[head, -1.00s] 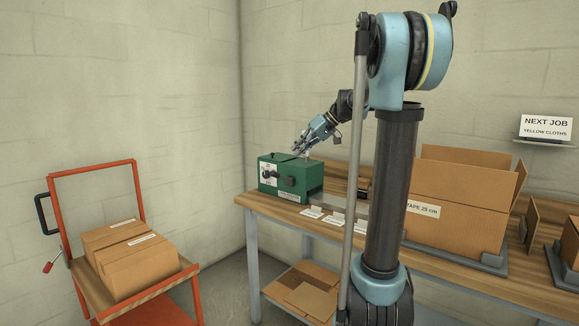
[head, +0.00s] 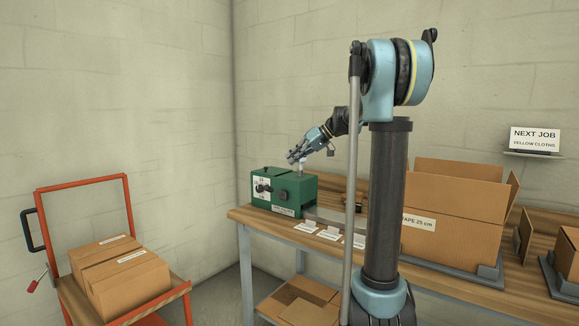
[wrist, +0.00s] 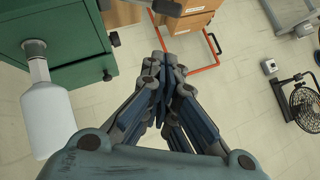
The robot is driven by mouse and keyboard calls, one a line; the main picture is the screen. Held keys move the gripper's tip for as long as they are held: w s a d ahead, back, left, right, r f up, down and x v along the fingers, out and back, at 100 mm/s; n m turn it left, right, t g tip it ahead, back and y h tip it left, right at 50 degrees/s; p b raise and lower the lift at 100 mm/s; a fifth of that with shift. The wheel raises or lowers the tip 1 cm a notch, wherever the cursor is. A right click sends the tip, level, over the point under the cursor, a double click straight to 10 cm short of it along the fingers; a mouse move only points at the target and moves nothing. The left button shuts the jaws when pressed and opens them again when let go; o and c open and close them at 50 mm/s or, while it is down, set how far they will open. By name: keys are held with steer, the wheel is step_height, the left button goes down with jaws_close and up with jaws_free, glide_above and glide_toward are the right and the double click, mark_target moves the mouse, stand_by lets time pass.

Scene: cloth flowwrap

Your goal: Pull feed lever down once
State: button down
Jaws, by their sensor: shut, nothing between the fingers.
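The green tape machine (head: 284,190) stands at the left end of the workbench, with dark knobs on its front. One dark knob or handle (wrist: 114,38) sticks out from the green body in the wrist view. I cannot tell for sure which part is the feed lever. A white bottle (wrist: 45,110) sits upside down on the machine's top. My gripper (head: 291,158) is just above the machine top, near the bottle. Its fingers (wrist: 172,62) are together and empty, apart from the dark handle in the wrist view.
The wooden workbench (head: 242,214) holds small white cards and a large open carton (head: 455,215) to the right. An orange cart (head: 128,205) with cardboard boxes stands at the left. A black fan (wrist: 308,104) shows in the wrist view.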

steer(key=shift+s+a+f, duration=0.1)
steer(key=shift+a+f, duration=1.85)
steer(key=shift+f, duration=0.2)
steer(key=shift+s+a+f, duration=0.1)
steer(key=shift+a+f, duration=1.8)
steer(key=shift+f, duration=0.2)
steer(key=shift+d, duration=0.1)
steer(key=shift+s, duration=0.1)
